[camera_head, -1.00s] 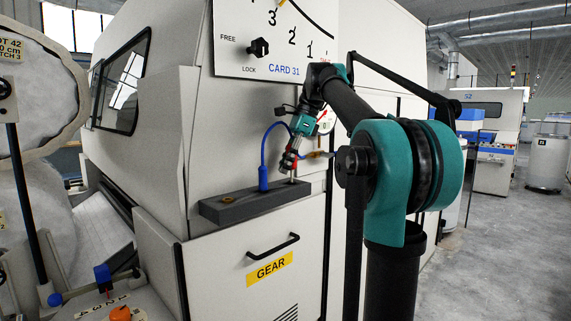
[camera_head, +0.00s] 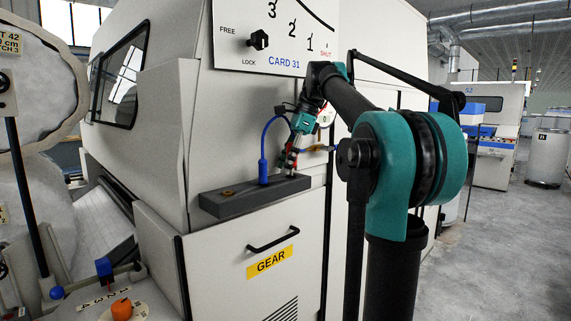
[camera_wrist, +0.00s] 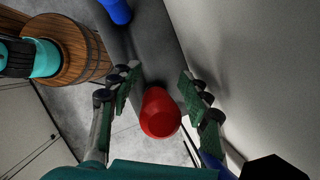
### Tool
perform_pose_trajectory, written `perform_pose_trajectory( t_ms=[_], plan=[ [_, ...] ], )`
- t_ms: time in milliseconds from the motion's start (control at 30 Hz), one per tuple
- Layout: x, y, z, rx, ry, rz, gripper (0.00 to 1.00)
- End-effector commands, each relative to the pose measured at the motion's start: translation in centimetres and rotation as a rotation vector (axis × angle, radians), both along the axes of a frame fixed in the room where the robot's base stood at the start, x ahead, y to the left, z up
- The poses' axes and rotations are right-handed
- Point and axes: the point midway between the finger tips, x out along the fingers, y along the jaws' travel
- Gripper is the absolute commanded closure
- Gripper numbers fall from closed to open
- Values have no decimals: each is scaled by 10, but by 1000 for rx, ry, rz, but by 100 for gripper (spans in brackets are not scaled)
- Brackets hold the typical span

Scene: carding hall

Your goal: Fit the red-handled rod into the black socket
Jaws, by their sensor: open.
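The red handle of the rod (camera_wrist: 160,113) lies between the two fingers of my gripper (camera_wrist: 160,88) in the wrist view. The fingers stand apart, with a visible gap on each side of the handle. In the head view my gripper (camera_head: 290,158) points down over the right end of a dark grey block (camera_head: 240,201), where only small bits of red show. The rod below its handle is mostly hidden. A brass-coloured ring (camera_head: 228,190) sits on the block's left part. I cannot make out a black socket for certain.
The pale machine wall (camera_head: 232,130) rises behind. A black drawer handle (camera_head: 273,243) juts out below. Open floor lies right.

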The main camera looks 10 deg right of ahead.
Motion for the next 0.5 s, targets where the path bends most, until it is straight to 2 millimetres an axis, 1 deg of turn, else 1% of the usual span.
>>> perform_pose_trajectory(
  t_ms=[167,267,367,500],
  plan=[
    [0,0,1,0,0,0,53],
    [1,-3,6,0,0,-1,53],
    [1,-8,18,0,0,-2,53],
    [2,-19,44,0,0,-2,53]
  ],
)
